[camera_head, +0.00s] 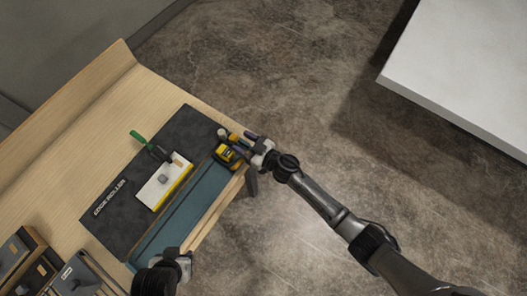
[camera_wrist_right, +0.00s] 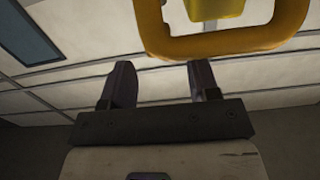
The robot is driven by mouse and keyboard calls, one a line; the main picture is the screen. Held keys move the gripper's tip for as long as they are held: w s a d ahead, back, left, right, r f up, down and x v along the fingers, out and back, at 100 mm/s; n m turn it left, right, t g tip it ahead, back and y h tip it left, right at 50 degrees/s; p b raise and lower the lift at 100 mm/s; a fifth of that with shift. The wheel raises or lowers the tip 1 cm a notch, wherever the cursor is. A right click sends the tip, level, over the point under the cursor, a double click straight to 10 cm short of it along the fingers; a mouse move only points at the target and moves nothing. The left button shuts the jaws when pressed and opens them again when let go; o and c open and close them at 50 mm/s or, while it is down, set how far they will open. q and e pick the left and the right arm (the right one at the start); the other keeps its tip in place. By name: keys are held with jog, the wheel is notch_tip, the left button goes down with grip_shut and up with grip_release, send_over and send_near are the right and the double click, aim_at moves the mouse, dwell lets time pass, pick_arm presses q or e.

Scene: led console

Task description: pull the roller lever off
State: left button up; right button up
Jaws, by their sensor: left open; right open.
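The edge roller is a white block with a yellow edge (camera_head: 165,182) and a grey knob, on a dark mat (camera_head: 112,225) lettered "EDGE ROLLER". A lever with a green handle (camera_head: 138,137) and a dark lower part stands at its far end, tilted up to the left; I take it as the roller lever. My right gripper (camera_head: 244,142) is open at the table's right corner, beside a yellow-and-black object (camera_head: 228,155), apart from the lever. In the right wrist view my right gripper (camera_wrist_right: 160,85) has nothing between its fingers. My left gripper (camera_head: 183,262) is open at the front edge.
A yellow loop (camera_wrist_right: 222,45) shows beyond the right fingers in the wrist view. A teal recess (camera_head: 180,220) runs along the table's front. Dark boxes (camera_head: 75,277) stand at lower left. A white surface (camera_head: 470,70) is at upper right. The wooden tabletop (camera_head: 90,140) behind the mat is clear.

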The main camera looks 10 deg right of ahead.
jog(key=v, duration=1)
